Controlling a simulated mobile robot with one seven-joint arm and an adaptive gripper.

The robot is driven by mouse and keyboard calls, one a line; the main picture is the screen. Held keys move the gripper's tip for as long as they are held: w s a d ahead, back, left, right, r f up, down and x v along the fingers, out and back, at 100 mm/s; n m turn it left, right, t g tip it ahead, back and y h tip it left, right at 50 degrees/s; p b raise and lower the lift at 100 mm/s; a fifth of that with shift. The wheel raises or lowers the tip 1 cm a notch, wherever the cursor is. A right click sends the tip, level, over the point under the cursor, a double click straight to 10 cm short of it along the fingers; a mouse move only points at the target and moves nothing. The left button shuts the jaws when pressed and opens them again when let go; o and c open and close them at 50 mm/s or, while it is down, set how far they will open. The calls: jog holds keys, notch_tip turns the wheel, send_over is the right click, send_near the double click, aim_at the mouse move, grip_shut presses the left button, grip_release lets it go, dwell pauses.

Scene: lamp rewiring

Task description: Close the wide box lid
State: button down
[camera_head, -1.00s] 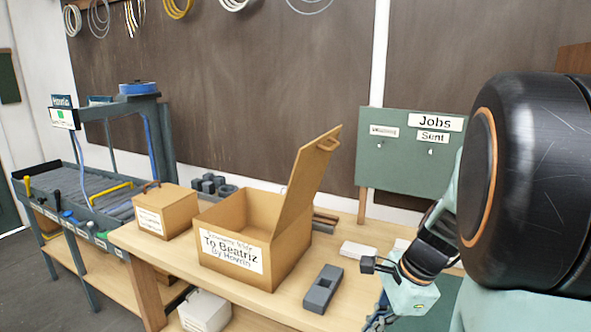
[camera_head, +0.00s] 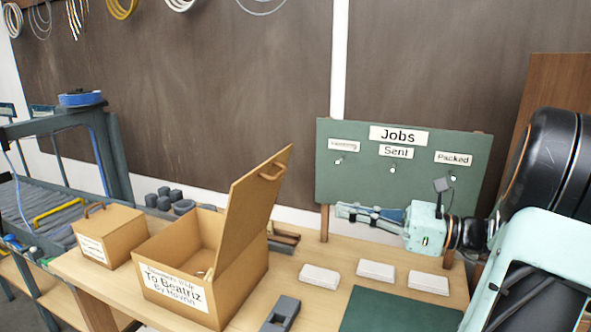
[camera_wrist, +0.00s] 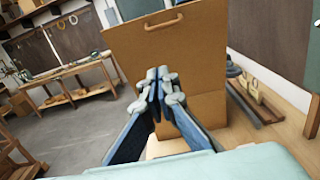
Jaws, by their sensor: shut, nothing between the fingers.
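The wide box (camera_head: 183,262) is an open cardboard carton on the workbench, with a label reading "To Beatriz". Its lid (camera_head: 250,215) stands up on the box's right side, tilted a little outward, with a handle (camera_head: 271,171) near its top edge. My gripper (camera_head: 342,211) is to the right of the lid, in front of the jobs board, with its fingers pointing left. In the wrist view the shut, empty fingers (camera_wrist: 159,82) point at the outer face of the lid (camera_wrist: 165,50). I cannot tell from the pictures how wide the gap is.
A smaller closed box (camera_head: 108,238) stands left of the wide box. White blocks (camera_head: 375,270), a grey block (camera_head: 281,314) and a green mat (camera_head: 395,313) lie on the bench at right. The jobs board (camera_head: 400,170) stands behind my gripper.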

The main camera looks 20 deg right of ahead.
notch_tip(320, 180, up, 2)
jog(key=d+r+t, duration=0.1)
jog(key=d, duration=0.1)
jog(key=p, duration=0.1)
send_near(281, 174)
jog(key=x, duration=0.6)
jog(key=shift+w+a+f, duration=0.15)
jog(key=shift+w+a, duration=0.15)
